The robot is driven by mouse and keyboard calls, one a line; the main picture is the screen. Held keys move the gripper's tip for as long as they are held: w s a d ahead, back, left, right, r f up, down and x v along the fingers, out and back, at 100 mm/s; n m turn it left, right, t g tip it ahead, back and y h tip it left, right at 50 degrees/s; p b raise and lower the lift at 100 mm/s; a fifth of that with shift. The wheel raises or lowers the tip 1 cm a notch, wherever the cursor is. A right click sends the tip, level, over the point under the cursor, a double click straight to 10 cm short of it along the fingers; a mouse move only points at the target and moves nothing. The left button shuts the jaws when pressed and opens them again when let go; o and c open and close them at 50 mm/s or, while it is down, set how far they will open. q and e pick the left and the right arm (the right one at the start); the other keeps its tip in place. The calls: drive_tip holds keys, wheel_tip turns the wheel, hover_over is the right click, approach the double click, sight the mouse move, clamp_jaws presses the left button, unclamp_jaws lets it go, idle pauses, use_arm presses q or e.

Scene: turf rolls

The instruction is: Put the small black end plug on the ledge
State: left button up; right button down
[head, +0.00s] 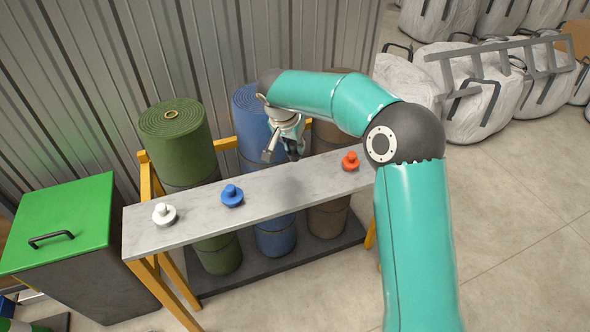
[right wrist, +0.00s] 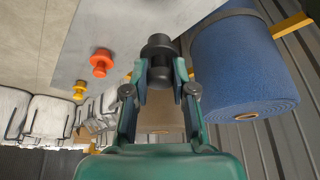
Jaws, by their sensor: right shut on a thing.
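The small black end plug (right wrist: 158,55) is between the fingertips of my right gripper (right wrist: 160,85), which is shut on it. In the head view the right gripper (head: 284,150) is over the grey ledge (head: 265,198), towards its back edge. The plug appears to be held above the ledge; the exact gap is hard to tell. A white plug (head: 164,213), a blue plug (head: 232,195) and an orange plug (head: 350,161) stand on the ledge. The orange plug (right wrist: 101,62) also shows in the right wrist view. My left gripper is out of view.
Green (head: 178,135), blue (head: 250,110) and brown turf rolls (head: 328,220) stand behind the ledge. A green-lidded bin (head: 60,225) is at left, white bags (head: 455,85) at back right. A yellow plug (right wrist: 80,90) shows in the wrist view. Ledge between blue and orange plugs is clear.

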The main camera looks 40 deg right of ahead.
wheel_tip(320, 180, down, 8)
drive_tip(key=shift+f, duration=0.4)
drive_tip(key=c, duration=1)
unclamp_jaws()
drive_tip(key=shift+o, duration=0.2)
